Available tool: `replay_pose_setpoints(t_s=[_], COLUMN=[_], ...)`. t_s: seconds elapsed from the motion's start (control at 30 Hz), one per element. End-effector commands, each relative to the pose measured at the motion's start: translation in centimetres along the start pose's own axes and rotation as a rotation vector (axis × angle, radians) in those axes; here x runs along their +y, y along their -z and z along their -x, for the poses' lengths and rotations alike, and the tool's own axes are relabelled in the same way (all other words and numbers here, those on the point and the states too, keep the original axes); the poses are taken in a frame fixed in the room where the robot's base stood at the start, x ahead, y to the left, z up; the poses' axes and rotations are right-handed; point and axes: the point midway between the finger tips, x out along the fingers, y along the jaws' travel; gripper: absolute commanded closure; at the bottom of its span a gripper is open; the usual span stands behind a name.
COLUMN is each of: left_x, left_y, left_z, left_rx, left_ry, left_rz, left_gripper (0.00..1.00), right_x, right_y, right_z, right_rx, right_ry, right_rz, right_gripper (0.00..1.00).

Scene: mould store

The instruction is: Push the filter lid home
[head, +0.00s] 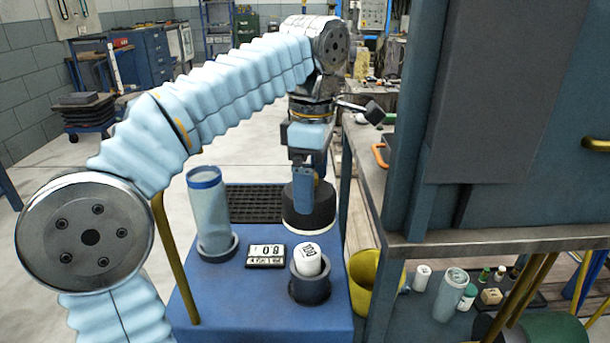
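A round black piece (322,207), which looks like the filter lid, sits at the back right of the blue cart top. A white band (303,226) shows under it; I cannot tell whether there is a gap between the two. My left gripper (304,205) points straight down at the black piece, its near finger overlapping it in the view. I cannot tell whether it touches or grips it. The finger spacing is hidden from this side. My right gripper is not in view.
On the blue cart (230,300) stand a blue-rimmed clear cylinder (208,205) in a round holder, a small display (266,256) and a white weight-like cylinder (307,259) in a dark cup. A black grate (256,205) lies behind. A bench and dark cabinet (500,120) close off the right.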

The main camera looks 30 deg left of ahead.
Motion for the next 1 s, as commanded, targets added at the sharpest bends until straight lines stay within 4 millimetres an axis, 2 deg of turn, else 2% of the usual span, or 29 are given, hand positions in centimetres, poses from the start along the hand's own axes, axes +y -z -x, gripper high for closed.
replay_pose_setpoints(t_s=[0.03, 0.1, 0.4, 0.6, 1.0], left_x=[0.0, 0.0, 0.1, 0.1, 0.1], left_y=[0.0, 0.0, 0.1, 0.1, 0.0], left_z=[-1.2, -2.1, -5.0, -5.8, -5.8], left_rx=[-0.001, 0.0, 0.0, -0.001, -0.001], left_ry=[-0.001, 0.0, 0.0, 0.0, -0.001], left_rz=[0.001, 0.002, 0.002, 0.003, 0.002], left_gripper=[0.45, 0.45, 0.45, 0.45, 0.45], right_x=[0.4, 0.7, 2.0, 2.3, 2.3], right_y=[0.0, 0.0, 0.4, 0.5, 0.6], right_z=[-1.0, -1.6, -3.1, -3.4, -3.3], right_rx=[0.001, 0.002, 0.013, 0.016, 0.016], right_ry=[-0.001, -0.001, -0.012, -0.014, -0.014], right_rz=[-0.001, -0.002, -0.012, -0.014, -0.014], right_gripper=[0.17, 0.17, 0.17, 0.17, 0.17])
